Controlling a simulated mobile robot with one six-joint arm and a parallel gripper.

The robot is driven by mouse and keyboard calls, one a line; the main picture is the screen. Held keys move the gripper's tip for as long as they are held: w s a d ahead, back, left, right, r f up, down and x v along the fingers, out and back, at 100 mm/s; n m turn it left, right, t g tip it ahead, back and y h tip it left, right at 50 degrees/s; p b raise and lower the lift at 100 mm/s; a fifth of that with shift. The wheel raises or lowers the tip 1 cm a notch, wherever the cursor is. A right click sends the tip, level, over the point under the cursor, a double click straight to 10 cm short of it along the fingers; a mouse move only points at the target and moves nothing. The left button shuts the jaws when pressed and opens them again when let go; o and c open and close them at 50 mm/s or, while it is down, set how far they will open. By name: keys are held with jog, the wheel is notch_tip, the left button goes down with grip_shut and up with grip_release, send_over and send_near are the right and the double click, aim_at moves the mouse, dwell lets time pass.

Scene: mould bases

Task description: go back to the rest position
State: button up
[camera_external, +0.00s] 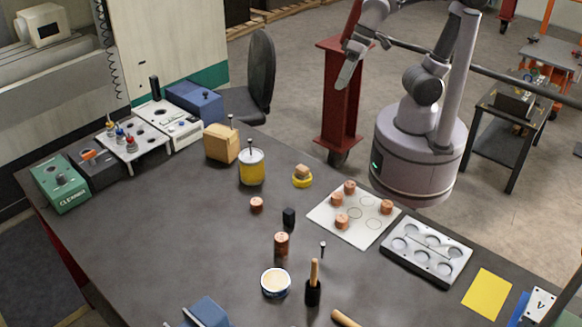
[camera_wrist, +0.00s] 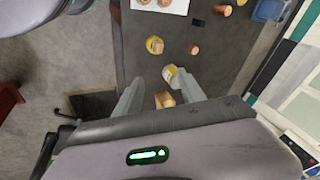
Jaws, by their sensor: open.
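My gripper (camera_external: 347,72) is raised at the top of the external view, beyond the table's far edge and clear of everything on it. In the wrist view its two fingers (camera_wrist: 160,92) are spread apart with nothing held between them. Below them, the wrist view shows a wooden block (camera_wrist: 165,100) and a yellow tin (camera_wrist: 170,73), both well under the fingers on the table. My arm is folded up above its round base at the back right.
The dark table (camera_external: 150,235) holds a white card (camera_external: 327,222) with several copper cylinders, a grey mould plate (camera_external: 428,254), a yellow tin (camera_external: 252,168) and a yellow sheet (camera_external: 487,293). A red stand (camera_external: 340,100) and a chair (camera_external: 260,75) stand behind the table.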

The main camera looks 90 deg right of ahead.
jog(key=s+d+f+t, duration=0.1)
jog(key=s+d+f, duration=0.1)
jog(key=s, duration=0.4)
jog(key=shift+d+f+n, duration=0.2)
jog(key=shift+d+n, duration=0.1)
jog(key=shift+n, duration=0.1)
notch_tip(320, 180, down, 9)
jog(key=b, duration=0.9)
jog(key=shift+s+f, duration=0.1)
